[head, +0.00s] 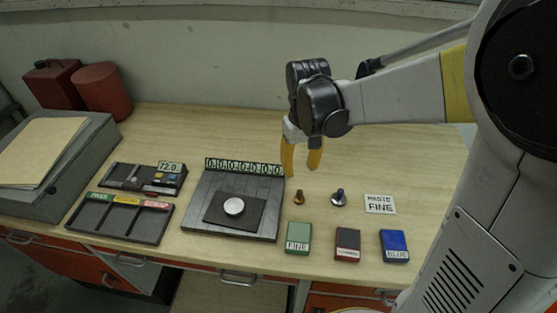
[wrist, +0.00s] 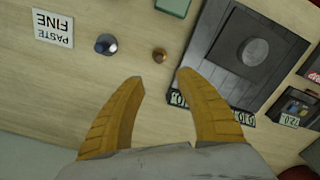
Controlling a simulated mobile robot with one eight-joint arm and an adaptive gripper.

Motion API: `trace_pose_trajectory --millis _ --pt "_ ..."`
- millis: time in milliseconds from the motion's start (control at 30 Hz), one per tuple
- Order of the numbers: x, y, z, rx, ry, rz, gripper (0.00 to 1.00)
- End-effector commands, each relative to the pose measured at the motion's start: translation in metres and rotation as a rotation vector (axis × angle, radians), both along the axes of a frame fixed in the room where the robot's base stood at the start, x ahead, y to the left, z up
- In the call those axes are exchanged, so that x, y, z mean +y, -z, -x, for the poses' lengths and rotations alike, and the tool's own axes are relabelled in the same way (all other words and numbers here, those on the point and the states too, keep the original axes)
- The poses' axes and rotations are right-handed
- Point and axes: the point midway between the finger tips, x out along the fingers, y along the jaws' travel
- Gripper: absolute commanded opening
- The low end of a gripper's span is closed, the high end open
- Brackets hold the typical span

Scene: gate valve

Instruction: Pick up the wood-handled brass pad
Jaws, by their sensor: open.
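The wood-handled brass pad (head: 299,197) is a small brown upright piece on the wooden table, right of the dark board with the silver disc. In the wrist view the brass pad (wrist: 159,55) appears just beyond the gap between the fingertips. My gripper (head: 300,164) is open and empty, pointing down above the table behind the pad. Its two yellow fingers (wrist: 160,76) stand apart and do not touch the pad. A similar small piece with a dark bluish-grey handle (head: 338,198) stands to the right of the brass pad.
A "PASTE FINE" card (head: 380,204) lies to the right. Green (head: 298,238), dark red (head: 347,245) and blue (head: 394,246) boxes line the front. The dark board (head: 195,210) and a label tray (head: 122,219) are left. Bare table lies behind the small pieces.

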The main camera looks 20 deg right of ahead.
Motion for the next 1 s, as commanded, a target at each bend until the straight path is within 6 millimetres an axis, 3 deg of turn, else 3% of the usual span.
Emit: trace_pose_trajectory --millis 100,367,633,967,1000 --pt "0.0 0.025 0.0 -0.001 0.0 0.0 0.41" --pt "0.0 0.049 0.002 -0.002 0.0 0.0 0.41" --pt "0.001 0.089 0.009 -0.003 0.0 0.0 0.41" --pt "0.001 0.094 0.01 -0.003 0.0 0.0 0.4" --pt "0.001 0.094 0.01 -0.003 0.0 0.0 0.28"
